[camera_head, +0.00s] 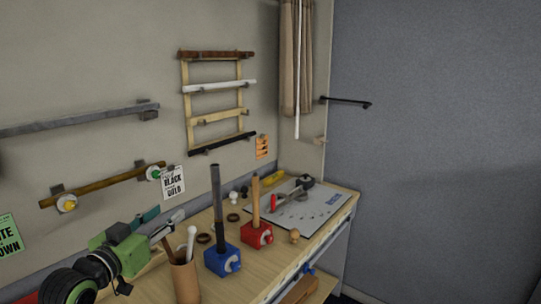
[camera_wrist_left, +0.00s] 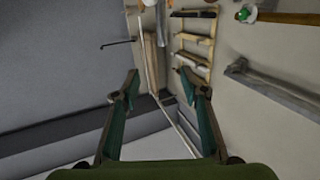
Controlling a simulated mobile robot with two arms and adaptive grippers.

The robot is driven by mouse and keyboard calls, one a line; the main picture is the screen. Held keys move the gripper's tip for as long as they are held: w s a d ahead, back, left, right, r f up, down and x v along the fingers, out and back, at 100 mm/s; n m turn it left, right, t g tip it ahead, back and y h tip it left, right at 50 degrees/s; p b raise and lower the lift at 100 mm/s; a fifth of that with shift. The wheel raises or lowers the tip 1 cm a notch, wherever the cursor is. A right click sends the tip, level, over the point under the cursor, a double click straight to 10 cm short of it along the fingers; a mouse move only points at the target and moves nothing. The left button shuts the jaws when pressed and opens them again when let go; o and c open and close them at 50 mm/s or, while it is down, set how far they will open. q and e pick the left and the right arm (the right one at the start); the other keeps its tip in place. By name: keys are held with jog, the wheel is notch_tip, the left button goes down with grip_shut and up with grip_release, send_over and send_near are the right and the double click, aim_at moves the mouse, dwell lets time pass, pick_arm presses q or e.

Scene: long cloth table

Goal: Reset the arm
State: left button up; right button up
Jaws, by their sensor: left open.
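My left arm comes in at the lower left of the head view. Its green gripper (camera_head: 168,226) is above the left part of the workbench, beside the brown cup, and looks empty. In the left wrist view the two fingers of this gripper (camera_wrist_left: 160,88) are spread apart with nothing between them. Beyond them are the wall and the rack. My right gripper is not in view.
The workbench (camera_head: 318,242) holds a brown cup (camera_head: 185,280) with sticks, a blue block (camera_head: 221,259) with a dark rod, a red block (camera_head: 256,234) with a wooden rod, and a grey board (camera_head: 300,208). A wall rack (camera_head: 215,88) holds several rods.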

pick_arm(q)
jog(key=s+d+f+g+y, duration=0.15)
jog(key=s+f, duration=0.25)
jog(key=f, duration=0.4)
jog(key=s+d+f+g, duration=0.2)
jog(key=s+f+g, duration=0.15)
jog(key=f, duration=0.35)
jog(key=s+d+f+g+y, duration=0.1)
jog(key=s+f, duration=0.4)
jog(key=f, duration=0.3)
jog(key=s+f+n+g+y, duration=0.1)
jog(key=s+f+g, duration=0.4)
jog(key=s, duration=0.8)
jog(key=s+f+g+y, duration=0.1)
jog(key=s+f+g, duration=0.1)
jog(key=s+f, duration=0.75)
jog(key=s+f+g+b, duration=0.2)
jog(key=s+f+b, duration=0.15)
jog(key=f, duration=2.25)
jog(key=s+a+f+g+b, duration=0.1)
jog(key=s+a+f+b, duration=0.1)
jog(key=s+f, duration=1.6)
notch_tip(320, 180, down, 2)
jog(key=shift+a+f, duration=0.15)
jog(key=shift+a, duration=0.1)
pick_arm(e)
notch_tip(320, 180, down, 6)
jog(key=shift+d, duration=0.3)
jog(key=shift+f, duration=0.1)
